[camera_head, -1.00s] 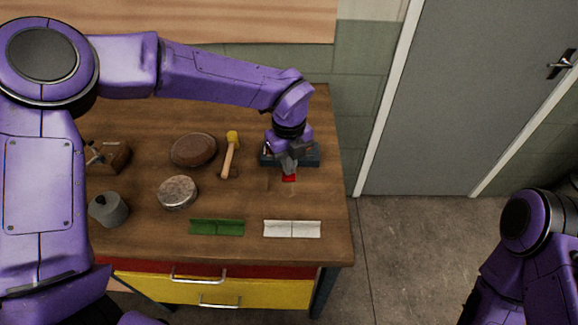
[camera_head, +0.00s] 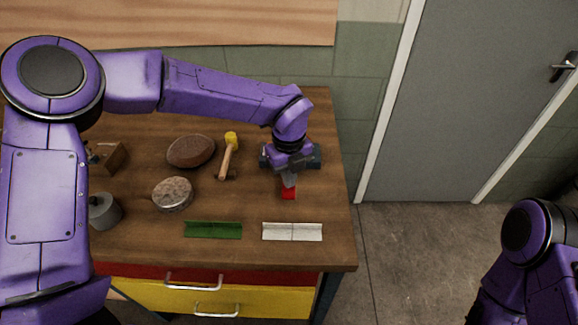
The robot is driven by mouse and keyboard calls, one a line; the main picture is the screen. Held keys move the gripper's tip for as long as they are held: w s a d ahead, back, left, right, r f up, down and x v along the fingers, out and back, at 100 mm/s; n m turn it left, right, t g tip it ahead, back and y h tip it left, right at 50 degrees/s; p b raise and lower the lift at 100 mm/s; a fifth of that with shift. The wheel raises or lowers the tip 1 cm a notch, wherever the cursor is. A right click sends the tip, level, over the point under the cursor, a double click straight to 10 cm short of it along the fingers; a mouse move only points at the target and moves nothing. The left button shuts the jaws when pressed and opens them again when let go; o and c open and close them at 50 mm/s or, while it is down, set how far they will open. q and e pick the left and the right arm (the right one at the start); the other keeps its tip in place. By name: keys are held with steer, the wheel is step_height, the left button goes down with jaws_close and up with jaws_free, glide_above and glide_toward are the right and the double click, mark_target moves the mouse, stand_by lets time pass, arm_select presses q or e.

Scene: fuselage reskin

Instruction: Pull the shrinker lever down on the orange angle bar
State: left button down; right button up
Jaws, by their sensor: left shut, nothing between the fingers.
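The shrinker (camera_head: 316,157) is a dark blue-grey tool near the back right of the bench, mostly hidden under my left wrist. Its lever shows as a red grip (camera_head: 288,194) pointing toward the bench's front. My left gripper (camera_head: 289,182) is shut with nothing held, right at the back end of the red grip; I cannot tell whether they touch. I see no orange angle bar; it may be hidden. A green angle bar (camera_head: 213,230) and a white angle bar (camera_head: 292,232) lie near the front edge. My right gripper is out of view.
The wooden bench (camera_head: 325,205) also holds a yellow-headed mallet (camera_head: 229,155), a brown oval pad (camera_head: 191,151), a round grey-brown block (camera_head: 173,194), a grey canister (camera_head: 104,211) and a wooden box (camera_head: 107,158). Floor (camera_head: 410,245) is clear right of the bench.

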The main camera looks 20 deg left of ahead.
arm_select(q)
step_height(320, 180, up, 11)
steer(key=p, duration=0.8)
steer(key=shift+w, duration=0.1)
stand_by(0.9)
